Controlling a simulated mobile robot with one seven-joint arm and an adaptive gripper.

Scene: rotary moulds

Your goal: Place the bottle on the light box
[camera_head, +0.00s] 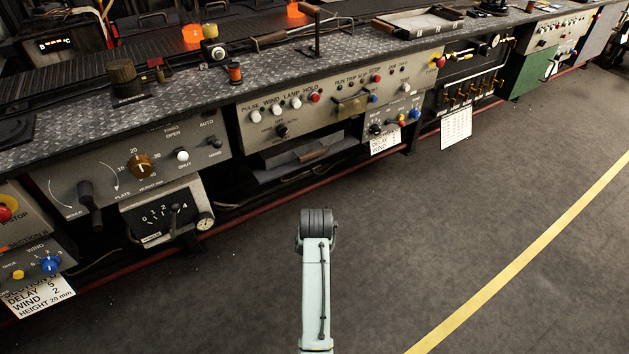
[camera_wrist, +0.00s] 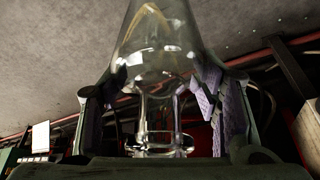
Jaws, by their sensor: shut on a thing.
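A clear glass bottle (camera_wrist: 155,60) fills the middle of the wrist view, its narrower neck and rim toward the bottom of the picture. My gripper (camera_wrist: 150,95) has its padded fingers on both sides of the bottle's narrow part and is shut on it. In the head view, a pale link of my arm rises from the bottom middle; the gripper and bottle do not show there. I cannot make out a light box in either view.
A long bench with a tread-plate top (camera_head: 265,75) crosses the head view, with control panels along its front. Knobs, a post and a shallow tray (camera_head: 418,22) stand on it. Glowing orange pieces (camera_head: 192,33) lie behind. Grey floor with a yellow line (camera_head: 540,250) is clear at right.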

